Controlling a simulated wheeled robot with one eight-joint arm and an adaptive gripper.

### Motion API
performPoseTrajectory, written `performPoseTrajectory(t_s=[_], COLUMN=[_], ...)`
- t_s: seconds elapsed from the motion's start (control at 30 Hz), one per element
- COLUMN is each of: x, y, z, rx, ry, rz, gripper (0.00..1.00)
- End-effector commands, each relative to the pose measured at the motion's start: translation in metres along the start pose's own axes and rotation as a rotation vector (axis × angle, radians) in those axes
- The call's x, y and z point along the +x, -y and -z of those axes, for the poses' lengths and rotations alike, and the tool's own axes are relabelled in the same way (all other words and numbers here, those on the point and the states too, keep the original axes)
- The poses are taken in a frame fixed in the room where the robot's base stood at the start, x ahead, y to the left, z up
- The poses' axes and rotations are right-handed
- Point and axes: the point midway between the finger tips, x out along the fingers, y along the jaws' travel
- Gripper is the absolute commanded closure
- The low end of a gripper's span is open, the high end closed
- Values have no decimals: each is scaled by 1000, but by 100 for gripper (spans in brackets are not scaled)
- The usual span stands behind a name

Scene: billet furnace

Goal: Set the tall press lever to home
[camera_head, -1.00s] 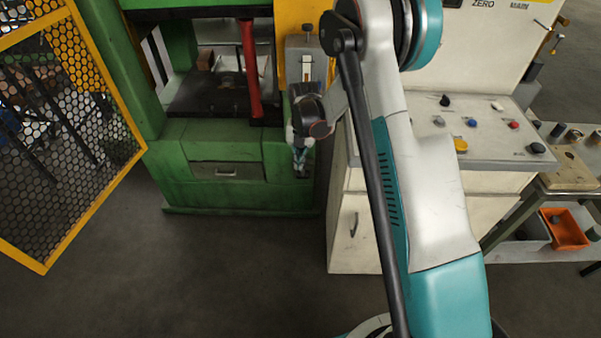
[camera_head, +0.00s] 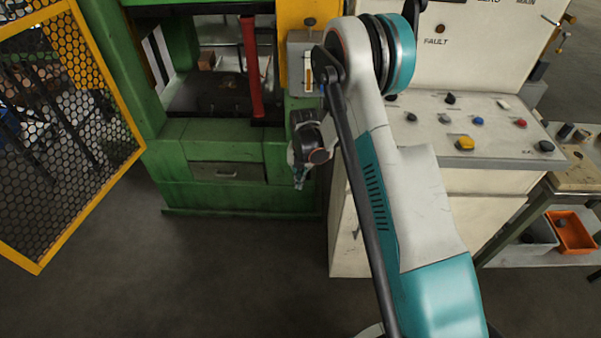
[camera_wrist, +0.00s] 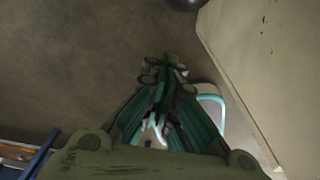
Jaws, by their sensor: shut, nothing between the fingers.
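The green press (camera_head: 180,165) stands at the upper left in the head view. A grey box (camera_head: 298,85) with a pale slotted plate and a dark knob (camera_head: 309,22) above it sits on its yellow column. A long red bar (camera_head: 251,65) stands upright in the press opening. I cannot tell for sure which of these is the tall press lever. My gripper (camera_head: 299,182) points down in front of the press's lower right part, below the grey box and apart from it. In the wrist view my gripper (camera_wrist: 166,62) is shut and empty above the floor.
A white control console (camera_head: 480,150) with several buttons stands right of my arm. A yellow mesh guard (camera_head: 65,110) is at the left. A bench with an orange bin (camera_head: 570,232) is at the right. The floor (camera_head: 200,280) in front is clear.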

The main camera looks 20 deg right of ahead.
Motion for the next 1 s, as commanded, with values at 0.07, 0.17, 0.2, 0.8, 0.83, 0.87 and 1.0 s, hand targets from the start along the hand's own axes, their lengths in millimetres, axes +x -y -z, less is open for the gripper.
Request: performPoseTrajectory(t_s=[0.07, 0.17, 0.2, 0.8, 0.83, 0.87, 1.0], x=[1, -4, -6, -14, -16, -18, -31], y=[0, 0, 0, -1, -1, -2, -5], z=[-11, -23, -27, -40, -43, -46, -63], rx=[1, 0, 0, 0, 0, 0, 1], ry=[1, 0, 0, 0, 0, 0, 1], rz=[0, 0, 0, 0, 0, 0, 0], gripper=[100, 100, 100, 100, 100, 100, 100])
